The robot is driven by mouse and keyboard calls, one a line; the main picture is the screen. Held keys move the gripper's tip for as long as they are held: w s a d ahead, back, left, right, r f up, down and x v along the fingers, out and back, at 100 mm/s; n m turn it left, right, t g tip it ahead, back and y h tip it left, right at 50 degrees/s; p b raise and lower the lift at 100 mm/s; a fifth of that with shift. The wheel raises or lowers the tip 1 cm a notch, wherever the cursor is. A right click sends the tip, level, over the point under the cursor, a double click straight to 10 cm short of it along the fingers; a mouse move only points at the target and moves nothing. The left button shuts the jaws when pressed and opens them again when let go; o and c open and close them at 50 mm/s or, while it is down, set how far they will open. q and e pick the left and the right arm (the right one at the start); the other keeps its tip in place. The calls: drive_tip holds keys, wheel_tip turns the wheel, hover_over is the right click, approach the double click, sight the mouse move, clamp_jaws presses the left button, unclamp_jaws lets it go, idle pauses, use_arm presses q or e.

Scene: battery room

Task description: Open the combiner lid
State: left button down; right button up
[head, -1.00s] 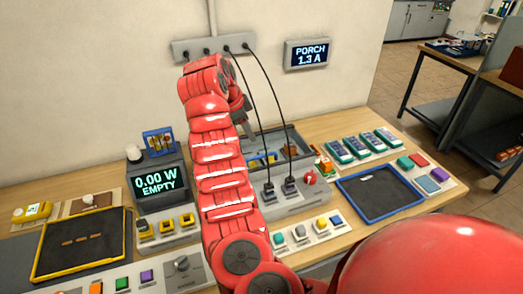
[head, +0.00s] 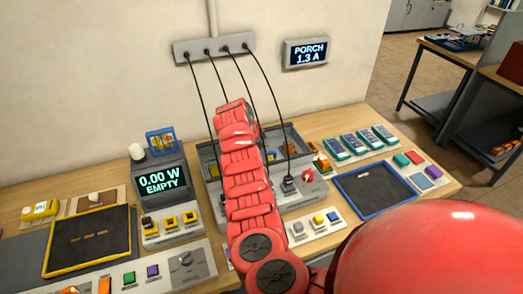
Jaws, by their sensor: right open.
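The combiner appears to be the grey box (head: 300,139) at the back middle of the bench, with a red knob (head: 308,175) and black plugs (head: 289,183) on its front ledge. Yellow and orange parts show inside it, beside my right arm. I cannot make out a separate lid; my arm covers the box's middle. My right arm reaches up over the box from the bottom. My right gripper (head: 258,128) is open and mostly hidden behind the arm's far end, so contact with the box cannot be told. My left gripper is not in view.
Black cables (head: 200,90) hang from a wall strip (head: 212,48) to the box, close around my arm. A display (head: 160,180) reading 0.00 W EMPTY stands left. A blue-rimmed tray (head: 375,188) and several green modules (head: 354,143) are at right. A yellow-rimmed tray (head: 88,272) lies at left.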

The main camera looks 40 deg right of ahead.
clamp_jaws()
idle(1.4)
